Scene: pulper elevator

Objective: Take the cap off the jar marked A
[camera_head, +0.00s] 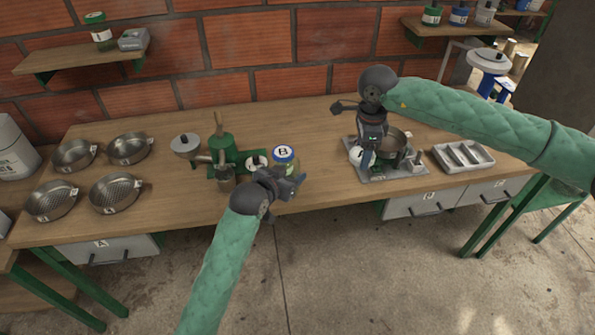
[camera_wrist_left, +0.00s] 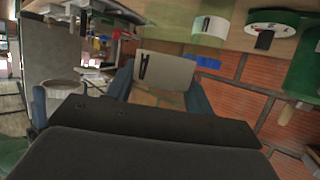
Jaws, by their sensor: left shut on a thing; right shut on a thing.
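In the left wrist view a pale label marked A (camera_wrist_left: 160,70) shows between the blue fingers (camera_wrist_left: 160,92). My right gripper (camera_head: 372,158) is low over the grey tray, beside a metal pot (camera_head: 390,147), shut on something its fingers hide. No other jar marked A can be made out.
A green hand machine (camera_head: 224,150) stands close left of the jar. Several round sieves (camera_head: 117,193) lie at the left. A divided tray (camera_head: 463,156) is at the right. A shelf (camera_head: 80,58) holds a green-capped jar (camera_head: 99,32). The bench between jar and grey tray is clear.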

